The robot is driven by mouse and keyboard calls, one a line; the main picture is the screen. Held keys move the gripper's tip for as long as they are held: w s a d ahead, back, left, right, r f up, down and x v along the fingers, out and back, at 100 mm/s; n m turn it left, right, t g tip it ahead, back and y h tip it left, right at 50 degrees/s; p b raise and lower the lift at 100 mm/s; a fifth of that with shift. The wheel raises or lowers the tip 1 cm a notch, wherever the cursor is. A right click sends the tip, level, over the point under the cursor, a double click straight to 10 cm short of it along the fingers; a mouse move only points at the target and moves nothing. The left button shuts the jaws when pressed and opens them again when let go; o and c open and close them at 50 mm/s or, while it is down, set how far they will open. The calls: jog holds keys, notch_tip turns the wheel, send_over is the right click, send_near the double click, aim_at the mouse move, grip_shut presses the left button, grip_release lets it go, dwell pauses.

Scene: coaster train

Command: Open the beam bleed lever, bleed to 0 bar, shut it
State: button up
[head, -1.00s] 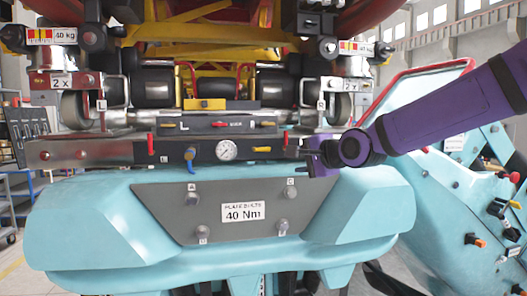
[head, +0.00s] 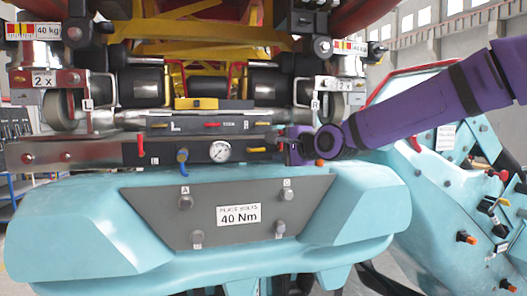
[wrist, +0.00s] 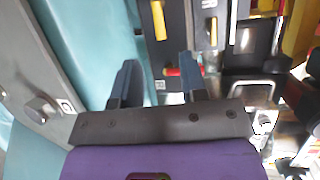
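The dark beam (head: 200,153) with a round white gauge (head: 219,151) runs across above the turquoise body. It carries an upright red lever (head: 140,147), a blue lever (head: 183,158) left of the gauge, and a yellow lever (head: 257,150) right of it. Which one is the bleed lever I cannot tell; the gauge reading is too small. My gripper (head: 288,146) is at the beam's right end and hides part of it. In the wrist view my gripper (wrist: 158,82) has its fingers apart, with a small red handle (wrist: 172,72) between or just beyond the tips. Contact is not clear.
An upper block (head: 215,126) with red and yellow levers sits just above the beam. A grey plate (head: 262,190) marked 40 Nm lies below it. A turquoise panel (head: 440,195) with several knobs stands at the right, under my arm.

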aim_at(262, 150)
jog(key=shift+x, duration=3.7)
grip_shut()
